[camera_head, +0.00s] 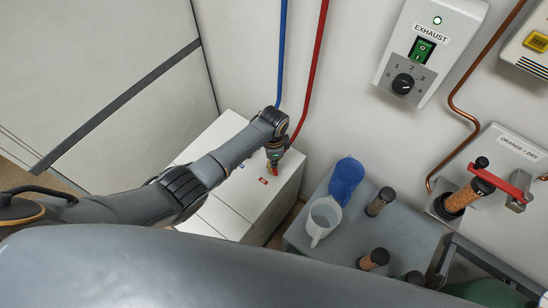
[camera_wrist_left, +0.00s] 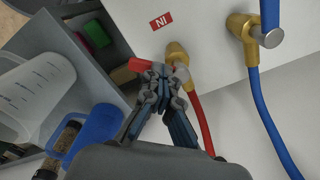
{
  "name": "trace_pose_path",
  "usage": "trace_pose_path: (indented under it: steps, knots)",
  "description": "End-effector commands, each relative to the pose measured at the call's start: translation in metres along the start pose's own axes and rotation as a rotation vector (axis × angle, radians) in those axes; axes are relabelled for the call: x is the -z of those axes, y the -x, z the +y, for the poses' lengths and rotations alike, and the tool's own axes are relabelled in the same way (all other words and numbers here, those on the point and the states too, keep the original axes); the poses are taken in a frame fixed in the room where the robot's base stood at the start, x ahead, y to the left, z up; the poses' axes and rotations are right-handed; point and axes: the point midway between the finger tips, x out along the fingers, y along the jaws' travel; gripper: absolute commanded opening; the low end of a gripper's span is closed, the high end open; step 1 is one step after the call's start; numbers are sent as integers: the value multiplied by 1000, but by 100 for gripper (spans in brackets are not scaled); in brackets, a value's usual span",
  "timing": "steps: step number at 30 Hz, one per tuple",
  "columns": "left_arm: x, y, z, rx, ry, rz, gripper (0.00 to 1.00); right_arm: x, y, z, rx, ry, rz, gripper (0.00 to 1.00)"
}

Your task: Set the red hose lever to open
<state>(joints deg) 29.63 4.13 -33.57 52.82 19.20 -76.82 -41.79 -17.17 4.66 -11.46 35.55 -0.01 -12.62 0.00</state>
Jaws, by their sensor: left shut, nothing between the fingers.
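The red hose lever (camera_wrist_left: 139,65) shows in the left wrist view, sticking out to the left of a brass valve (camera_wrist_left: 177,52). The red hose (camera_wrist_left: 201,115) runs down from that valve and rises along the wall in the head view (camera_head: 318,50). My left gripper (camera_wrist_left: 160,78) is shut and empty, its fingertips right beside the lever and in front of the valve. I cannot tell whether they touch the lever. In the head view the left gripper (camera_head: 274,160) is over the white cabinet (camera_head: 222,212) and hides most of the valve. My right gripper is not in view.
A blue hose (camera_wrist_left: 265,115) and its brass fitting (camera_wrist_left: 240,28) are beside the red one. A red "IN" label (camera_wrist_left: 161,21) is on the cabinet. A grey cart (camera_head: 300,236) with a clear jug (camera_head: 323,218), a blue object (camera_head: 346,180) and jars stands to the right.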

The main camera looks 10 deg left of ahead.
Motion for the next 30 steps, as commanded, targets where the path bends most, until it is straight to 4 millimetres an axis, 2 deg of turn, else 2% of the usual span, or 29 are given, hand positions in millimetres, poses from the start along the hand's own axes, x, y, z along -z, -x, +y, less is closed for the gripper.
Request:
trace_pose_path:
  steps: [1,18,30]
  knots:
    - [-4,-7,8,-16,-45,-7,0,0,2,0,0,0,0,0]
    - [-19,-9,3,-18,-563,-6,0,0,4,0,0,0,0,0]
    - [-24,-9,0,-19,-781,-5,0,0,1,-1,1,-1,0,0]
